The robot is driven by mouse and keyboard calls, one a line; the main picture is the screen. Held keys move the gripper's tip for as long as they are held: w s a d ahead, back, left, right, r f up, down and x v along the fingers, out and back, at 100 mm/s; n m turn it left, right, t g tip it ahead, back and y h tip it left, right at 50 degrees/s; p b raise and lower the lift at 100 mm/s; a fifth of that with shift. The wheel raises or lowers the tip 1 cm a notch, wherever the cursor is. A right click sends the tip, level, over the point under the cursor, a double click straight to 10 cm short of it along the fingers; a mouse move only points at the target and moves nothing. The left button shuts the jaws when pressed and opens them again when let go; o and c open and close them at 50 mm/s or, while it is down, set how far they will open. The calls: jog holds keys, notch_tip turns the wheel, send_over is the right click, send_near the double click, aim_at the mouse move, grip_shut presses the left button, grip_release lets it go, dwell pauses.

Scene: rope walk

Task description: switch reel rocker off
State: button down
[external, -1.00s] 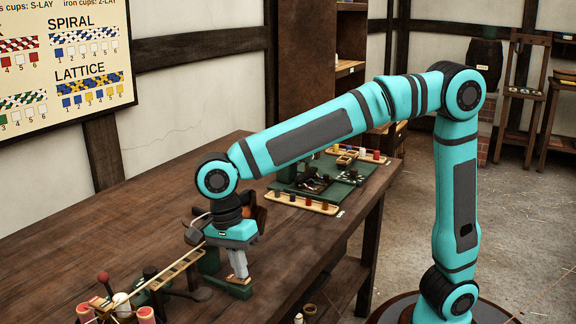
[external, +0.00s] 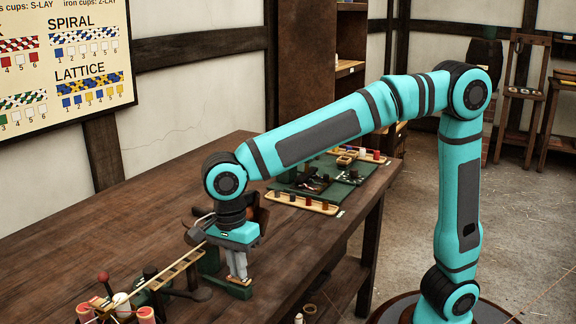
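My gripper (external: 237,277) points down at the front edge of the dark wooden bench. Its two pale fingers are side by side with no clear gap, and nothing shows between them. The fingertips are at a low green base (external: 238,293) on the bench. The reel rocker cannot be made out for certain; the fingers cover part of that green base. Whether the fingertips touch anything is too small to tell. A dark brown rounded part of the reel (external: 262,216) shows behind my wrist, mostly hidden.
A wooden rail with red and white spools (external: 146,314) stands at the bench's front left. A green board with small parts (external: 340,191) and a peg rack (external: 300,203) lie farther back. The bench top (external: 130,225) at the left is clear.

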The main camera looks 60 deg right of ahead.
jog(key=shift+w+d+f, duration=0.1)
jog(key=shift+w+f, duration=0.05)
jog(key=shift+f, duration=0.2)
jog(key=shift+w+r, duration=0.1)
jog(key=shift+r, duration=0.25)
notch_tip(320, 180, up, 14)
jog(key=w, duration=0.1)
jog(key=shift+w+f, duration=0.1)
jog(key=shift+w+a+g, duration=0.2)
jog(key=shift+w+g, duration=0.2)
jog(key=shift+g, duration=0.4)
jog(key=x, duration=1.4)
